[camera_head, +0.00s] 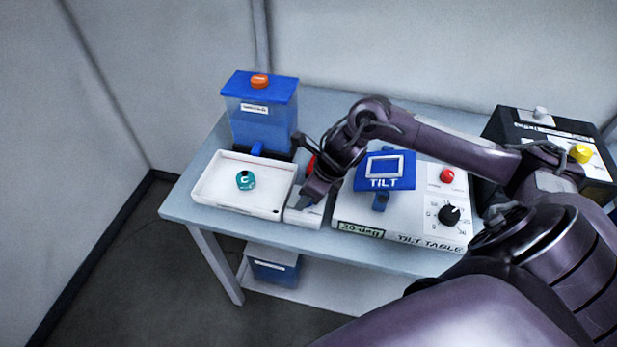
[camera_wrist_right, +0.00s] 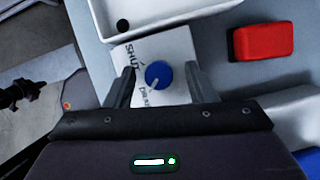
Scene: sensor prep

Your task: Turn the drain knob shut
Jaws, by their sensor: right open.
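The drain knob (camera_wrist_right: 159,75) is a round blue knob with a white pointer line, on a small white box (camera_wrist_right: 178,46) marked SHUT and, it seems, "drain". The pointer aims to the lower left in the right wrist view, not at the word SHUT at the upper left. My right gripper (camera_wrist_right: 160,70) is open, with one finger on each side of the knob; gaps show between fingers and knob. In the head view the white box (camera_head: 303,216) stands between the tray and the tilt table, and my right gripper (camera_head: 313,195) covers most of its top.
A white tray (camera_head: 206,194) with a teal round piece (camera_head: 245,180) lies left of the box. A blue tank (camera_head: 262,125) stands behind it. The tilt table (camera_head: 437,228) is close on the right. A red block (camera_wrist_right: 263,42) lies near the box.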

